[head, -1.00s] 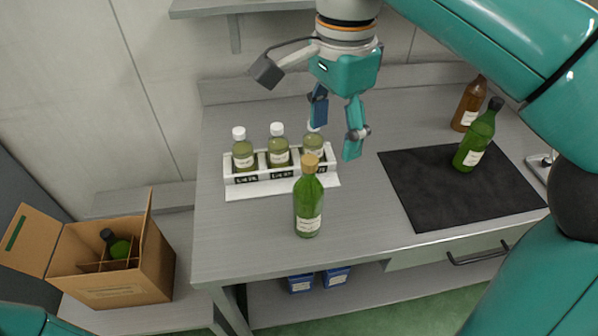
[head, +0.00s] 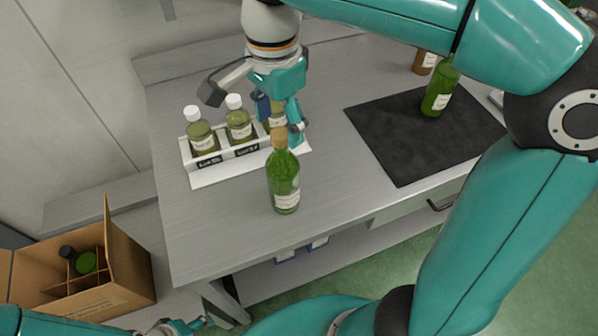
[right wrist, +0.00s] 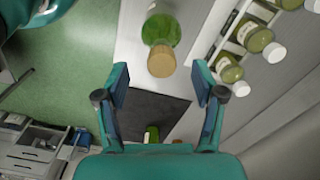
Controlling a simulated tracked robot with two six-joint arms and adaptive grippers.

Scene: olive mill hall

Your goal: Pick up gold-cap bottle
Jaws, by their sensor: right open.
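The gold-cap bottle (head: 284,188) is green glass with a pale label and stands upright near the front of the grey bench, before the white rack. My right gripper (head: 281,120) is open and empty, behind and above its cap; one finger is partly behind the cap in the head view. In the right wrist view, the open fingers (right wrist: 161,76) point toward the gold-cap bottle (right wrist: 162,28), its cap lying just ahead of the gap between the fingertips. My left gripper (head: 178,326) shows only partly at the bottom edge; its jaws are unclear.
A white rack (head: 222,170) with several white-capped bottles stands close behind and left of the bottle. A dark mat (head: 395,150) holds another green bottle (head: 440,92); a brown bottle (head: 425,62) stands behind. An open carton (head: 125,270) with a dark-capped bottle is lower left.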

